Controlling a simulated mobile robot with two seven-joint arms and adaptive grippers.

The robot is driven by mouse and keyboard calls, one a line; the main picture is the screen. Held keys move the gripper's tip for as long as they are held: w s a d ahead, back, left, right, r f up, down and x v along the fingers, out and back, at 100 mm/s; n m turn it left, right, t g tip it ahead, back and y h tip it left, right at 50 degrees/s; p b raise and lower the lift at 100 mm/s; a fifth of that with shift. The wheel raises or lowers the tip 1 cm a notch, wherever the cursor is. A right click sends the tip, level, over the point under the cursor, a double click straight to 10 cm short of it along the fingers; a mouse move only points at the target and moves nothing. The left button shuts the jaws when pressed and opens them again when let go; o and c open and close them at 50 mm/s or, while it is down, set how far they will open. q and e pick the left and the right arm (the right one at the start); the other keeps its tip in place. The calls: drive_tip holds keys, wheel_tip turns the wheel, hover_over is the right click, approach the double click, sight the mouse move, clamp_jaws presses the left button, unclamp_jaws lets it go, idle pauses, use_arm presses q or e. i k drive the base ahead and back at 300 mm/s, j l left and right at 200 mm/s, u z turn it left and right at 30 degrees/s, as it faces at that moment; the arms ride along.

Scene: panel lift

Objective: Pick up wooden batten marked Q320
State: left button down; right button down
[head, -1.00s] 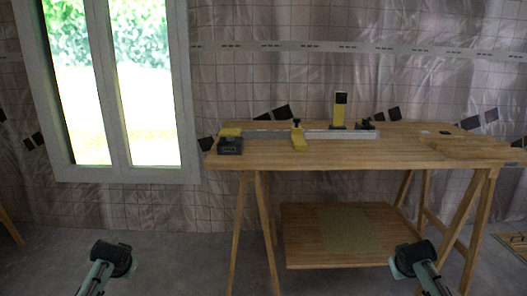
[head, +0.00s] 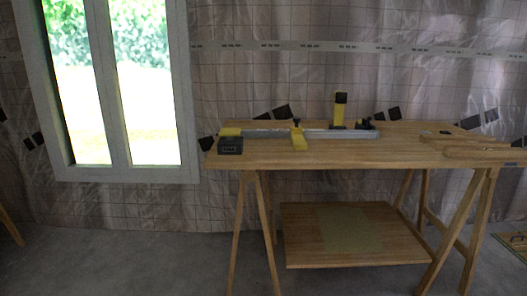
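In the head view, pale wooden pieces that look like battens (head: 485,153) lie at the right end of the wooden workbench (head: 380,153). They are close in colour to the bench top, so their edges are hard to separate. No marking such as Q320 can be read on them at this distance. Neither of my grippers is in view.
A black and yellow box (head: 230,145) sits at the left end, and a yellow and black tool (head: 340,108) stands behind. A lower board (head: 300,250) is between the trestle legs.

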sight(437, 145)
drive_tip(key=z, duration=1.25)
drive_tip(key=i+l, duration=0.15)
drive_tip(key=i, duration=0.1)
